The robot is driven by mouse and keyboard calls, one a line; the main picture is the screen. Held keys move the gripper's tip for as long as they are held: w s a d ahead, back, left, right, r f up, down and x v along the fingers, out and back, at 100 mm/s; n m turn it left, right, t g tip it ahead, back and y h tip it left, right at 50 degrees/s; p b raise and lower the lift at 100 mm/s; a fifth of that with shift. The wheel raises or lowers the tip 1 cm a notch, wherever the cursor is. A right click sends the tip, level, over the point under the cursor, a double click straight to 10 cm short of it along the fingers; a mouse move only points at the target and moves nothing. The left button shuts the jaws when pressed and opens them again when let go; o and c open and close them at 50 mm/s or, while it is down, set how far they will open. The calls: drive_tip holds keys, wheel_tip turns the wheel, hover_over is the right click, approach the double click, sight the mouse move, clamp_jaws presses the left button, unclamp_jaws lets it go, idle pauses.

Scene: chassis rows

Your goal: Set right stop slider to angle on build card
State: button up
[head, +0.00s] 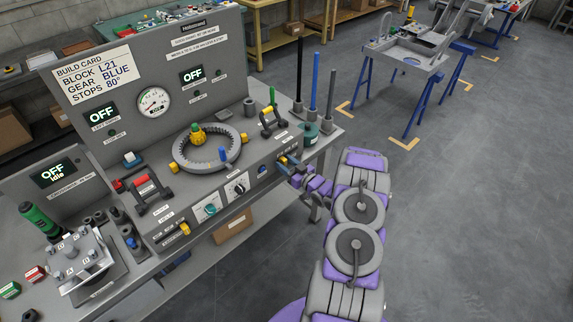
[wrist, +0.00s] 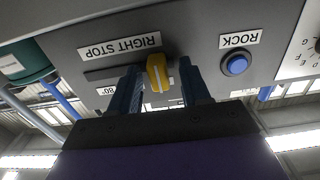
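The build card (head: 95,78) at the upper left of the panel reads BLOCK L21, GEAR BLUE, STOPS 80°. The right stop slider has a yellow knob (wrist: 157,73), seen in the wrist view below an upside-down RIGHT STOP label (wrist: 119,46). My gripper (wrist: 160,88) has its two dark fingers on either side of the knob, with narrow gaps showing, so it looks open around it. A small label reading 80° (wrist: 107,90) is partly hidden by the left finger. In the head view my gripper (head: 288,164) is at the panel's front right and largely hides the slider.
In the wrist view a blue ROCK button (wrist: 236,65) is right of the fingers. In the head view, a grey ring (head: 178,153) with green, blue and yellow parts stands on the bench top. Upright rods (head: 315,83) stand at the right corner.

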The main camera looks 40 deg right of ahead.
drive_tip(key=shift+d, duration=0.1)
clamp_jaws()
idle(0.3)
